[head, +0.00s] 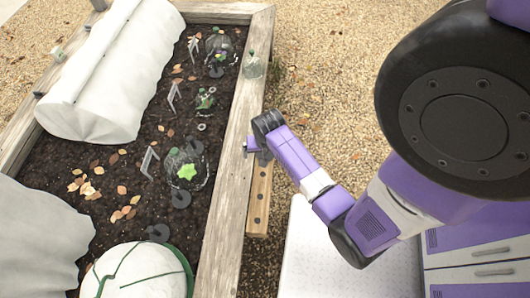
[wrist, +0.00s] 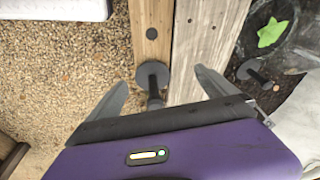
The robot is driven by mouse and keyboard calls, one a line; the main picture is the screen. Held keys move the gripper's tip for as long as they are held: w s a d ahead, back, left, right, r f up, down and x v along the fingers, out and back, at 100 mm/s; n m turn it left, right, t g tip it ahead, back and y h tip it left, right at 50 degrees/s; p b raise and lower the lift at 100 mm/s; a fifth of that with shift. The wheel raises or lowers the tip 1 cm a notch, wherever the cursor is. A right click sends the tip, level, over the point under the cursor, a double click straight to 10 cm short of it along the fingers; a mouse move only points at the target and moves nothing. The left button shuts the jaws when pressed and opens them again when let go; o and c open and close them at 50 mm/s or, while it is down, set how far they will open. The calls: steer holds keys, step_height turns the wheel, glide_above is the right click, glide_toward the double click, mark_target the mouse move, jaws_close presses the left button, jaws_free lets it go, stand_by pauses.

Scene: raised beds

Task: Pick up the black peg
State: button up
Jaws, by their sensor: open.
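The black peg (wrist: 152,78) shows in the wrist view, with a round flat head and a short shaft that runs down toward my gripper. It is at the light wooden rail with dark holes (wrist: 151,18). My gripper (wrist: 161,88) is open, one finger to each side of the peg, with gaps on both sides. I cannot tell whether the peg sits in a hole. In the head view my gripper (head: 257,150) is over the far end of the rail (head: 259,195), beside the bed's wooden edge, and hides the peg there.
A weathered bed edge (head: 235,165) runs beside the rail. White covers (head: 110,75) lie at left. Gravel (head: 330,60) right of the bed is open.

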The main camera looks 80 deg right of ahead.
steer(key=d+m, duration=0.1)
steer(key=d+g+y, duration=0.1)
steer(key=d, duration=0.1)
steer(key=d+m+y, duration=0.1)
steer(key=shift+s+d+r+m+b, duration=0.2)
steer(key=shift+s+m+b, duration=0.1)
steer(key=shift+b, duration=0.1)
steer(key=shift+w+d+f+b, duration=0.15)
steer(key=shift+f+b, duration=0.45)
steer(key=shift+f, duration=1.3)
steer(key=shift+w+d+f+b, duration=0.1)
steer(key=shift+d+f+b, duration=0.35)
steer(key=shift+f, duration=1.45)
steer(key=shift+a, duration=0.2)
steer(key=c, duration=1.4)
steer(key=shift+c, duration=0.2)
steer(key=shift+r, duration=0.1)
step_height(320, 180, up, 20)
steer(key=p, duration=0.4)
steer(key=shift+p, duration=0.35)
